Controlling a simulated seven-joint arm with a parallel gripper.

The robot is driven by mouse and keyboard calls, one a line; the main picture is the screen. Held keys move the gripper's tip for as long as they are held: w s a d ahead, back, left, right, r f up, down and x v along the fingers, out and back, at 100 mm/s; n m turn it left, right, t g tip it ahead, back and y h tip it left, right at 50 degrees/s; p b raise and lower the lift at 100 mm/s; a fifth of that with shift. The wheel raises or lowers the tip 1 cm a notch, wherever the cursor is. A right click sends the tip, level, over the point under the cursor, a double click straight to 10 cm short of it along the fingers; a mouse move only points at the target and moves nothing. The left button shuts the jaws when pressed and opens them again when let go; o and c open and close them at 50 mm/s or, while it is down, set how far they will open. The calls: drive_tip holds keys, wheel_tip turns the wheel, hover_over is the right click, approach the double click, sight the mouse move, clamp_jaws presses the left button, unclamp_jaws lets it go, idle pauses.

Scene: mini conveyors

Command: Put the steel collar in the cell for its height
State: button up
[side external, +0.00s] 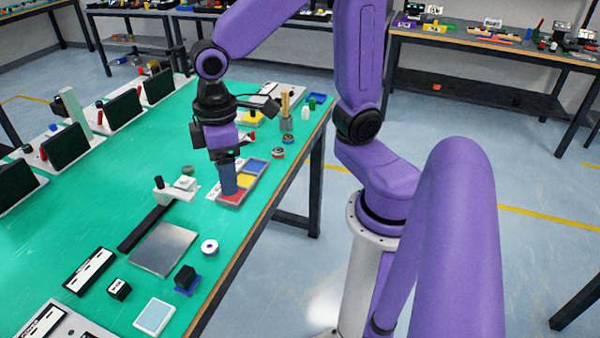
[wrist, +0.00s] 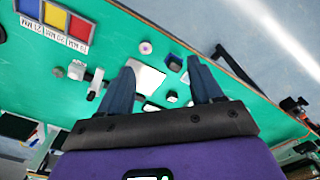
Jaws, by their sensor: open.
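The tray (side external: 231,203) has red, yellow and blue cells in a row. In the wrist view the tray (wrist: 62,38) is at the top left, with millimetre labels along one edge, too small to read surely. My gripper (side external: 229,190) is open and points down, covering part of the tray in the side view. Its fingers (wrist: 160,64) are spread with nothing held between them.
A height gauge (side external: 175,189) stands left of the tray. The metal plate (side external: 165,248), a black block on a blue base (side external: 186,279) and a pale blue pad (side external: 154,316) lie nearer the camera. Small cylinders and a brush pot (side external: 286,122) stand beyond the tray. The bench's left middle is clear.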

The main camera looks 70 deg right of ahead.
drive_tip(key=s+d+n, duration=0.4)
drive_tip(key=s, duration=0.8)
drive_tip(key=shift+f, duration=0.4)
drive_tip(key=shift+o, duration=0.6)
drive_tip(key=shift+s+d+f, duration=0.1)
drive_tip(key=shift+s+d, duration=0.05)
drive_tip(key=shift+s, duration=0.25)
